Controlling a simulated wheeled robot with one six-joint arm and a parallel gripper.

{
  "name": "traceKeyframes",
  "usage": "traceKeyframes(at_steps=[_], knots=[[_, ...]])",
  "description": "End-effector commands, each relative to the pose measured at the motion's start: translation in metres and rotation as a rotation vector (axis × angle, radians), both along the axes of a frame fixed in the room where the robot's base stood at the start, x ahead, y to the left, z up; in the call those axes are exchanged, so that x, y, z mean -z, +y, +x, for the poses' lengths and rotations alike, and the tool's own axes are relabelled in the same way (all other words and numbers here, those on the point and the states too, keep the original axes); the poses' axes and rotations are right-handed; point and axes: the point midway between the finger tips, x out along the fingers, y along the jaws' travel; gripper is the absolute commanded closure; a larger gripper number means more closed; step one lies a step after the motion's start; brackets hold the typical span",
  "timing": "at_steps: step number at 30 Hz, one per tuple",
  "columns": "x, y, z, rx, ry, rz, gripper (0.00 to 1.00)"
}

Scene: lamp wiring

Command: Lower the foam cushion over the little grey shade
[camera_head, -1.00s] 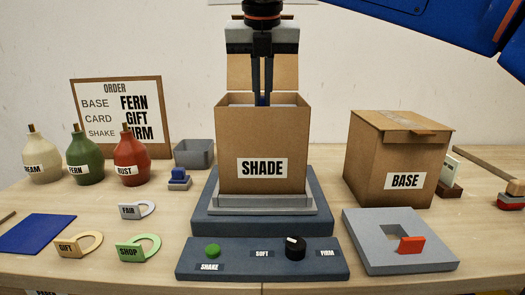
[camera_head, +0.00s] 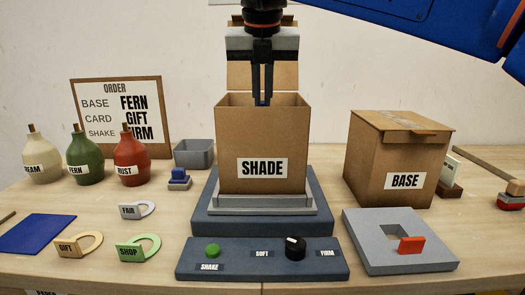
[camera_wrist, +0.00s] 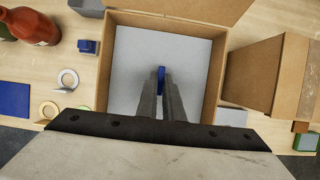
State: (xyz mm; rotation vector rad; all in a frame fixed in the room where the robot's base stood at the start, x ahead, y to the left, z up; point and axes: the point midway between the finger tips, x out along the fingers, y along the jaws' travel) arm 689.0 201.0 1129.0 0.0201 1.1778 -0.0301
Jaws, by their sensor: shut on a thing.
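My gripper (camera_head: 262,101) reaches down into the open mouth of the box labelled SHADE (camera_head: 262,140). In the wrist view its fingers (camera_wrist: 161,92) are shut on an upright blue tab (camera_wrist: 161,76) in the middle of a flat pale grey square, the foam cushion (camera_wrist: 135,60). The cushion lies level inside the box, below the rim, and nearly fills it from wall to wall. In the head view the front wall hides the cushion and the tab. The little grey shade is not visible; the cushion covers the box's inside.
The SHADE box stands on a grey tray on a dark blue platform (camera_head: 205,215), its back flap up. A control panel (camera_head: 225,258) lies in front. A closed BASE box (camera_head: 390,155) stands right. Bottles, card tags and a grey bin (camera_head: 194,154) are on the left.

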Motion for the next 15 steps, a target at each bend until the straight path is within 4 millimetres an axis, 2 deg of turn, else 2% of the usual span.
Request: traceKeyframes(at_steps=[15], knots=[[0.012,0.0,0.0,0.0,0.0,0.0,1.0]])
